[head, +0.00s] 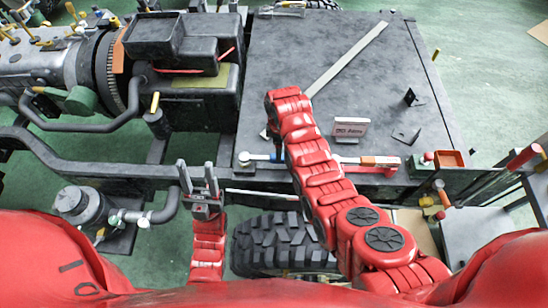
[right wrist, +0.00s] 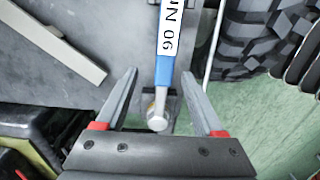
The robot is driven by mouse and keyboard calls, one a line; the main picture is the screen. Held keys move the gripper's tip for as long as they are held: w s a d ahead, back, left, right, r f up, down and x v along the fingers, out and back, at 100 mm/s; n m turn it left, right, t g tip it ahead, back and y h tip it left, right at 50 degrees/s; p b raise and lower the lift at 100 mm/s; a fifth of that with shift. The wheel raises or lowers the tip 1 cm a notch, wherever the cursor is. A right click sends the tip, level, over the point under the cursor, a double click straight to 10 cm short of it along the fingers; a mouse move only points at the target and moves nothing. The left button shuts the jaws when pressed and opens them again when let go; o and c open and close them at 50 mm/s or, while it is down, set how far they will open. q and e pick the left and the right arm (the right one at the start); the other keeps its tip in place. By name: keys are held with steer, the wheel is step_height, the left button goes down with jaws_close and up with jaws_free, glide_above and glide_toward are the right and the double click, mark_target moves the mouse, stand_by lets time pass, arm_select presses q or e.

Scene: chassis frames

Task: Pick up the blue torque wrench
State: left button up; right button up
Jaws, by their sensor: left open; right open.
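The blue torque wrench (head: 262,157) lies on the dark flat deck (head: 350,80) near its front left edge. My right arm covers part of it in the head view. In the right wrist view, the wrench (right wrist: 166,60) shows a blue body, a white "90 Nm" label and a silver end. My right gripper (right wrist: 158,76) is open, with one finger on each side of the wrench in the picture. I cannot tell whether the fingertips are down at its level. My left gripper (head: 197,168) is open and empty, left of the deck, pointing away from me.
A long grey bar (head: 350,57) lies across the deck. An engine (head: 185,60) stands left. A tyre (head: 280,243) is below the deck's front edge.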

mark_target(274, 160)
steer(key=shift+f, duration=0.45)
steer(key=shift+s+f+p, duration=0.1)
steer(key=shift+f+p, duration=0.25)
steer(key=shift+p, duration=0.2)
steer(key=f, duration=0.1)
steer(key=f+p, duration=0.1)
steer(key=shift+s+d+f, duration=0.15)
steer(key=shift+s+f, duration=0.15)
steer(key=shift+f, duration=0.05)
steer(key=shift+w+f, duration=0.1)
steer(key=shift+f, duration=0.8)
jaws_close()
